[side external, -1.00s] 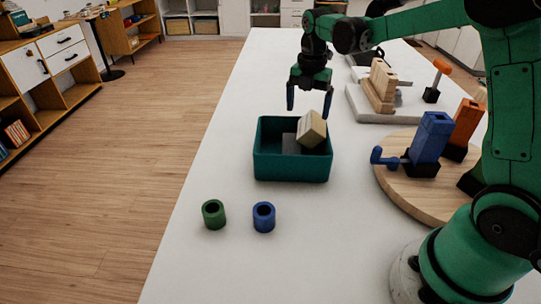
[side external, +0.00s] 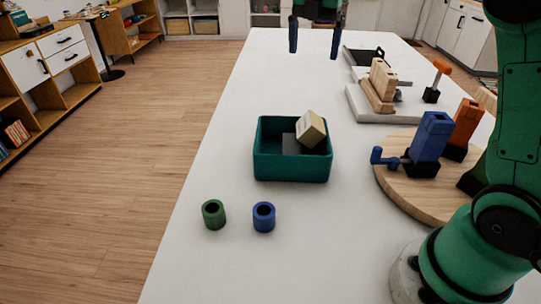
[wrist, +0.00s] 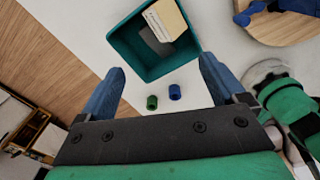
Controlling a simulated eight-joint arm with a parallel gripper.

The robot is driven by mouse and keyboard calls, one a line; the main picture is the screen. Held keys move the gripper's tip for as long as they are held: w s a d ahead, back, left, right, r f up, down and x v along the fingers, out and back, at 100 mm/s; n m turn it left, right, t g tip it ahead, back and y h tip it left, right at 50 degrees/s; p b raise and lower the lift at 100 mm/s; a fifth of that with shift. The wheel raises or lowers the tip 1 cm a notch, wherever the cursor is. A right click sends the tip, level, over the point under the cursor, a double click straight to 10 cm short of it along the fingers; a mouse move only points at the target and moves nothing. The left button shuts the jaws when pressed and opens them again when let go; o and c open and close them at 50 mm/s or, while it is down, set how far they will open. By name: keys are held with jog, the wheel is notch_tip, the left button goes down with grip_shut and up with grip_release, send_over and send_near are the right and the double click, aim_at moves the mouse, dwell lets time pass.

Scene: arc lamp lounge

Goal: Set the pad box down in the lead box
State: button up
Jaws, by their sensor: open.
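The pad box (side external: 311,129), a small cream box, sits tilted inside the teal lead box (side external: 291,167), leaning at its right side with its top near the rim. In the wrist view the pad box (wrist: 166,20) lies by one wall of the lead box (wrist: 124,47). A grey patch shows on the lead box floor beside it. My gripper (side external: 314,52) is open and empty, high above the table and behind the lead box. In the wrist view its blue fingers (wrist: 161,78) are spread wide with nothing between them.
A green ring (side external: 213,214) and a blue ring (side external: 264,217) stand in front of the lead box. A round wooden board (side external: 408,194) with blue and orange clamps is at the right. A pale slab (side external: 372,116) with wooden blocks lies behind it.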

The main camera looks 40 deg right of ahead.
jog(key=s+a+f+m+t, duration=0.3)
jog(key=s+a+f+m, duration=0.1)
jog(key=m, duration=0.7)
jog(key=s+a+f+m+t, duration=0.4)
jog(key=s+a+f+m, duration=0.1)
jog(key=m, duration=0.6)
jog(key=shift+s+a+f, duration=0.25)
jog(key=shift+s+a, duration=0.2)
jog(key=shift+s, duration=0.6)
